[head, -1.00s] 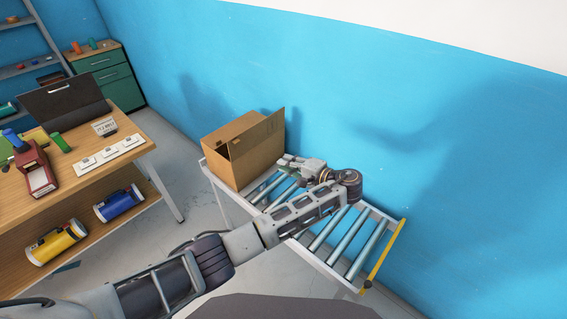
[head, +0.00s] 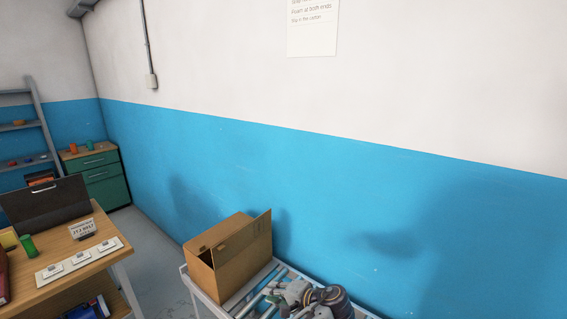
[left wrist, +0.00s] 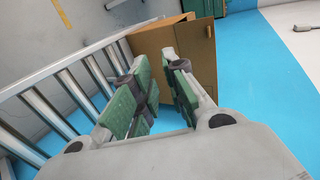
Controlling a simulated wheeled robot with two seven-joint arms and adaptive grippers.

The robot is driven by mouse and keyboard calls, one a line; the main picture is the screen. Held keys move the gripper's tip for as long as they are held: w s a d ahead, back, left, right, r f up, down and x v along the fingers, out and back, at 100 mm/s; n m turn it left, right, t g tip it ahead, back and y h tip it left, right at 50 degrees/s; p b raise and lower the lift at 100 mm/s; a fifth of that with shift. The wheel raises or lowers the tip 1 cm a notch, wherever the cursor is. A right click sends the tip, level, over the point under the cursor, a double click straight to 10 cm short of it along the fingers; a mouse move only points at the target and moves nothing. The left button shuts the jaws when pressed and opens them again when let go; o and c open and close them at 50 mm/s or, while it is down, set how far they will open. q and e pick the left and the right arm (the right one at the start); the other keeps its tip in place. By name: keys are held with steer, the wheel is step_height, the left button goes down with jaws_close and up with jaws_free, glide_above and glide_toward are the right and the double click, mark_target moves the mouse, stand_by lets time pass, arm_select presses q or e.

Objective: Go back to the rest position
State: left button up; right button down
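My left gripper (head: 280,292) is over the roller conveyor (head: 190,284), beside the right side of the open cardboard box (head: 242,263). In the left wrist view its two green-padded fingers (left wrist: 157,72) stand apart with nothing between them. The cardboard box shows just beyond the fingertips in that view (left wrist: 186,45). Most of my left arm is below the head view's lower edge. My right gripper is in neither view.
A wooden workbench (head: 112,262) with a green cylinder (head: 28,246) and a white switch panel (head: 80,259) stands at left. A green drawer cabinet (head: 103,181) and shelf rack (head: 42,128) are behind. A blue and white wall (head: 330,180) closes off the back.

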arm_select(q)
steer(key=s+a+f+n+g+h, duration=0.2)
steer(key=s+a+f+g+h, duration=0.3)
steer(key=s+f, duration=0.6)
steer(key=s+a+r+n+t+h, duration=0.1)
steer(key=s+a+r+n+h, duration=0.3)
steer(key=s+a, duration=1.15)
steer(key=s+f+g+h+b, duration=0.1)
steer(key=s+f+b, duration=0.15)
steer(key=f, duration=3.15)
steer(key=s+a+f+m+g+b, duration=0.1)
steer(key=s+a+f, duration=0.2)
steer(key=s+f, duration=1.9)
steer(key=shift+s+g+b, duration=0.3)
steer(key=shift+s, duration=0.15)
